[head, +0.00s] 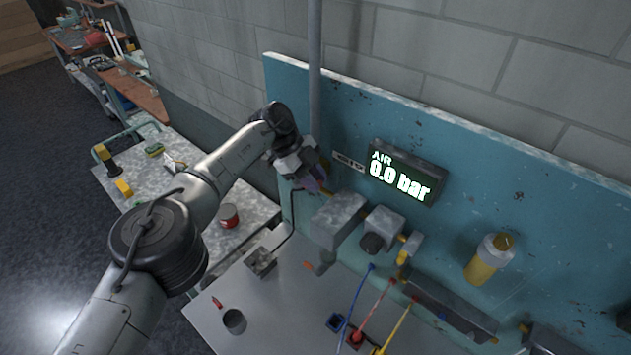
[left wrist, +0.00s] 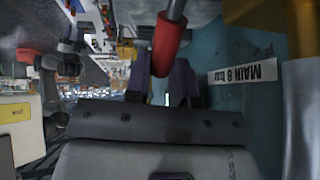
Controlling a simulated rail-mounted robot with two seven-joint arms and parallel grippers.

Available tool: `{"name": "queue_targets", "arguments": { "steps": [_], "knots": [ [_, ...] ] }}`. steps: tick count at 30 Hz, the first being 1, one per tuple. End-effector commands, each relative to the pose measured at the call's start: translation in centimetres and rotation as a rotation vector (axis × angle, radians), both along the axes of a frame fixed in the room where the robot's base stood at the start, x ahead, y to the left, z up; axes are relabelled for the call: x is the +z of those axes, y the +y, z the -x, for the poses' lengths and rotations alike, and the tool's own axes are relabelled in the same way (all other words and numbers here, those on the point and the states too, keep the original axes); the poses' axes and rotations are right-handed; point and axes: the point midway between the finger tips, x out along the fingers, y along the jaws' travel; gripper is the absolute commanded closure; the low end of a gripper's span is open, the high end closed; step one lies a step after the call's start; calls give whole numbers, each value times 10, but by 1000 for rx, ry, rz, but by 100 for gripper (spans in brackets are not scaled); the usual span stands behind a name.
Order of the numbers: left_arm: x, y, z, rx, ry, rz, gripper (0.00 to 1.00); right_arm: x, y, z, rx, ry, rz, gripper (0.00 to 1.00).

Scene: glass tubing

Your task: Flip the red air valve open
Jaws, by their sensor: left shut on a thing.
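My left gripper (head: 316,183) is at the teal panel, just left of the air display. In the left wrist view its two purple-grey fingers (left wrist: 166,82) are shut on the red air valve's handle (left wrist: 168,45), a red sleeve on a grey metal bar. The handle's lower end lies between the fingers. In the head view the handle is hidden behind the gripper. The display (head: 405,176) reads "AIR 0.0 bar". A white label (left wrist: 243,73), upside down in the wrist view, begins with "MAIN". My right gripper is in neither view.
Grey housings (head: 338,218) and a dark knob (head: 371,243) sit on the panel right of the gripper. A yellow-filled bottle (head: 488,260) hangs further right. Blue, red and yellow hoses run down to the bench. A vertical grey pipe (head: 314,70) rises above the gripper.

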Motion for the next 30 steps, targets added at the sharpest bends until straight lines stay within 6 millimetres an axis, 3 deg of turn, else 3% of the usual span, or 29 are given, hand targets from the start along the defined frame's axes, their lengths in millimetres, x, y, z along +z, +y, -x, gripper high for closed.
{"name": "queue_targets", "arguments": {
  "steps": [11,12,19,30],
  "knots": [
    [1,-1,0,-2,2,2,100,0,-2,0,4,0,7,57],
    [1,-1,0,-2,2,2,73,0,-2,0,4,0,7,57],
    [1,0,0,-1,2,1,52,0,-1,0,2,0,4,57],
    [10,2,0,-2,1,1,52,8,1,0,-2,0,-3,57]
  ]
}}
